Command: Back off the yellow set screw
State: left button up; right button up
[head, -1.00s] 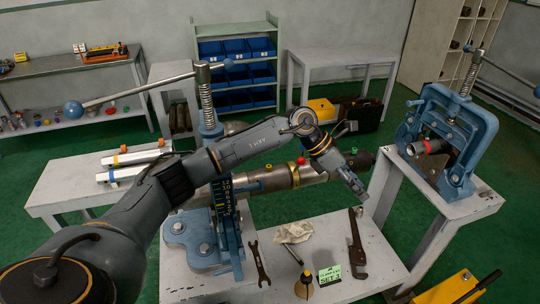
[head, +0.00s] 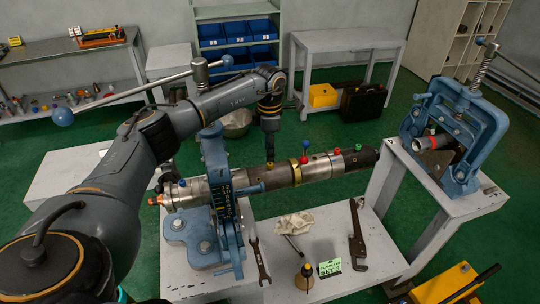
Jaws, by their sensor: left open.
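A long steel pipe (head: 210,190) lies across the blue pipe vise (head: 186,228) on the grey table. Coloured screws stand along its top: the yellow set screw (head: 270,166), then red, blue and green heads (head: 357,147) further right. My left gripper (head: 270,151) points straight down over the pipe, open, with its dark fingers just above or around the yellow screw head. I cannot tell whether they touch it. My right gripper is not in view.
A wrench (head: 259,262), a white rag (head: 294,224), a pipe wrench (head: 357,239), a brass bell-shaped piece (head: 305,277) and a green card (head: 329,267) lie on the table. A second blue vise (head: 478,118) stands at right. The vise's long handle (head: 130,95) extends at left.

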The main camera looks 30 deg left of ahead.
aim_at(270, 165)
pick_arm(q)
jog(key=shift+d+f+p, duration=0.1)
jog(key=shift+f+p, duration=0.4)
jog(key=shift+f, duration=1.85)
grip_shut()
